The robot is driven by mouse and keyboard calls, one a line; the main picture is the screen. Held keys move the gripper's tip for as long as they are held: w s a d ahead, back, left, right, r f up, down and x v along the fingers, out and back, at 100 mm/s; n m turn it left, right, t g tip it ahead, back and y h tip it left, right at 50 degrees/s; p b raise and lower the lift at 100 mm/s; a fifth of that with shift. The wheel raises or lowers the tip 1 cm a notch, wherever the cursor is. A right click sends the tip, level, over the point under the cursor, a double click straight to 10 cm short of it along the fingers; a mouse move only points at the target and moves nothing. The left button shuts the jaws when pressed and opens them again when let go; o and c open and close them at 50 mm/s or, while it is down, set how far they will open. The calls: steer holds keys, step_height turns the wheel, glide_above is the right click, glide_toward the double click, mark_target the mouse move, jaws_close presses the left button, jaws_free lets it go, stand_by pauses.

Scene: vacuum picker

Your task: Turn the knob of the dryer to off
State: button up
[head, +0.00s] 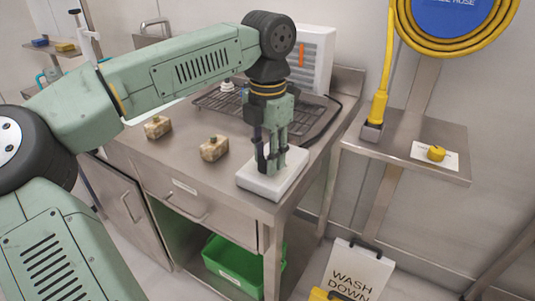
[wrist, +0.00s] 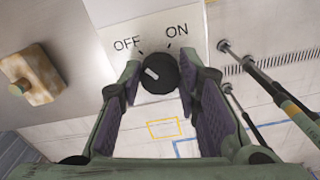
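The dryer control is a white box (head: 262,187) on the front right corner of the steel table. Its round black knob (wrist: 160,73) shows in the wrist view, with the labels OFF and ON on the white face above it. The knob's white mark is left of its middle and slants toward the upper left, the OFF side. My gripper (wrist: 160,70) points down over the box, its fingers apart, one on each side of the knob. They are very close to its sides; I cannot tell whether they touch. In the head view my gripper (head: 268,165) hides the knob.
Two small blocks with knobs, a left one (head: 158,127) and a right one (head: 214,148), lie on the steel table (head: 180,163). A dark rack (head: 220,103) lies behind. A wall shelf (head: 400,162) is at right, a green bin (head: 232,262) below.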

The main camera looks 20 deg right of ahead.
steer(key=o, duration=0.5)
steer(key=shift+c, duration=0.2)
steer(key=shift+r, duration=0.1)
step_height(320, 180, up, 12)
steer(key=shift+d, duration=0.1)
stand_by(0.5)
